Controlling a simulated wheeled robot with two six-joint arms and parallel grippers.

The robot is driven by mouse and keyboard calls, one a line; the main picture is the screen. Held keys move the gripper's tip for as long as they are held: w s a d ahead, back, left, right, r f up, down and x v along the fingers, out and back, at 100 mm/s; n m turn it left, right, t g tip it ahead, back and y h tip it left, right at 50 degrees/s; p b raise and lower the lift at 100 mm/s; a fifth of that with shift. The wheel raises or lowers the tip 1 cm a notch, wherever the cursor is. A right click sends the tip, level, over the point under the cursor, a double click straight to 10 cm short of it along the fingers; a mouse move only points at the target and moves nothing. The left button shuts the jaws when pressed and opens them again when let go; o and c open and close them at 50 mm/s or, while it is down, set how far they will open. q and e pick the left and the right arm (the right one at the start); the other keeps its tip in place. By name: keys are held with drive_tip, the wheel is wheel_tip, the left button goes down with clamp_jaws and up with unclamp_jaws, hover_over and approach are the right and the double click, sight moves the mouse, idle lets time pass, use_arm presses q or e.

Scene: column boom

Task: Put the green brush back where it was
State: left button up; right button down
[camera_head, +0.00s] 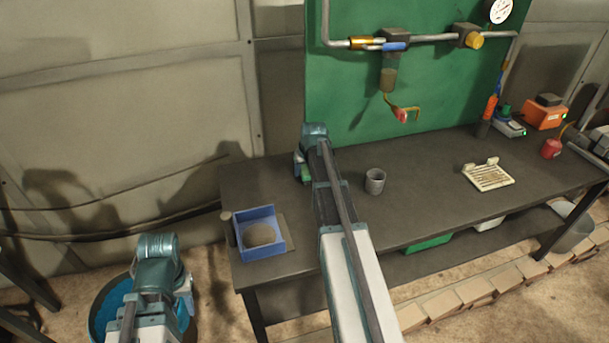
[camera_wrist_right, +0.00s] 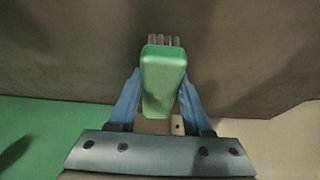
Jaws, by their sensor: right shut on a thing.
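The green brush (camera_wrist_right: 163,80) is in the right wrist view, its green body toward the camera and its grey bristles at the far end. My right gripper (camera_wrist_right: 162,92) is shut on it, one blue finger on each side. In the head view my right gripper (camera_head: 303,170) is over the left part of the dark bench (camera_head: 420,220), by the green panel; the arm hides the brush there. I cannot tell whether the brush touches anything. My left gripper (camera_head: 186,290) is low at the left, over a blue tub (camera_head: 106,312); its fingers are not clear.
A blue open box (camera_head: 270,216) with a dark round thing inside stands at the bench's left end. A grey cup (camera_head: 375,181) and a cream rack (camera_head: 488,175) stand further right. Pipes cross the green panel (camera_head: 340,95). The bench between cup and rack is clear.

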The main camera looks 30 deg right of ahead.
drive_tip(key=shift+r, duration=0.1)
drive_tip(key=shift+f, duration=0.25)
drive_tip(key=shift+c, duration=1.7)
unclamp_jaws()
drive_tip(key=shift+r, duration=0.1)
drive_tip(key=shift+r, duration=0.15)
drive_tip(key=p+v, duration=1.1)
drive_tip(key=v, duration=0.1)
